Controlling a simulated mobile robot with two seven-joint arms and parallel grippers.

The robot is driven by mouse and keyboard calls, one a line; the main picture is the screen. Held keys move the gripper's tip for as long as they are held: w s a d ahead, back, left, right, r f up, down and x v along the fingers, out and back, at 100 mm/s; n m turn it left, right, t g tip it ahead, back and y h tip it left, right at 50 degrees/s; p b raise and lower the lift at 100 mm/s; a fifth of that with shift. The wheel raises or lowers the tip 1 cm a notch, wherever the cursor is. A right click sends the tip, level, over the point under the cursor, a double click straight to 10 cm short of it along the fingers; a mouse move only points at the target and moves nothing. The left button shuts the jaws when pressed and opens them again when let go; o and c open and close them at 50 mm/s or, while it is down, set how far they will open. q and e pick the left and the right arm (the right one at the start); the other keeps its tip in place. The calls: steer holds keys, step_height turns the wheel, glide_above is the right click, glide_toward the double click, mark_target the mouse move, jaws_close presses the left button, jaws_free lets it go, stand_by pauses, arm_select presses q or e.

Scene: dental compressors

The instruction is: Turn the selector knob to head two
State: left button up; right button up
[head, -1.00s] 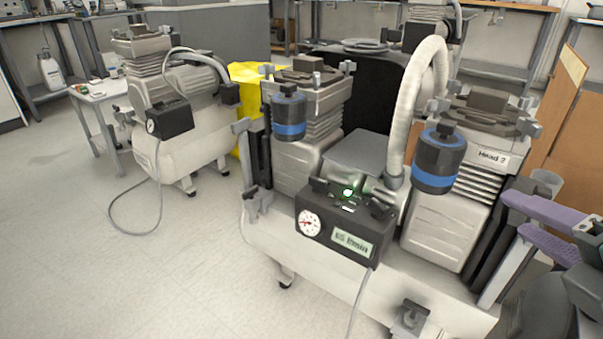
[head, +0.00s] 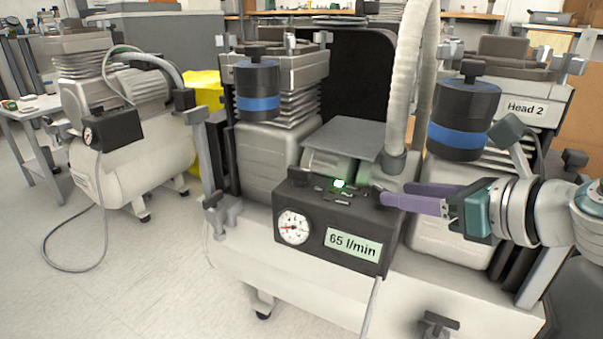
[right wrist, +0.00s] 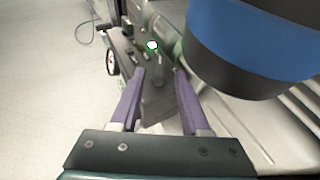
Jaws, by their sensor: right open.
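The black control box (head: 315,222) sits on the front of the near compressor, with a round gauge, a "65 l/min" label and a lit green light (head: 340,184) on top. A small dark knob (head: 377,194) appears at the right end of its top, partly hidden by my fingers. My right gripper (head: 394,194) comes in from the right with its purple fingertips at that end. In the right wrist view the gripper (right wrist: 160,71) is open, with a grey knob-like part (right wrist: 159,74) between the fingertips; contact cannot be told. My left gripper is out of view.
A blue-banded black canister (head: 464,110) stands close above my right gripper, beside a ribbed white hose (head: 410,75). The "Head 2" label (head: 526,107) is on the right compressor head. A second compressor (head: 135,165) stands at the left, with free floor in front.

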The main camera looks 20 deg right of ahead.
steer(key=shift+b+x, duration=0.4)
steer(key=shift+x, duration=1.3)
steer(key=shift+c, duration=0.3)
jaws_close()
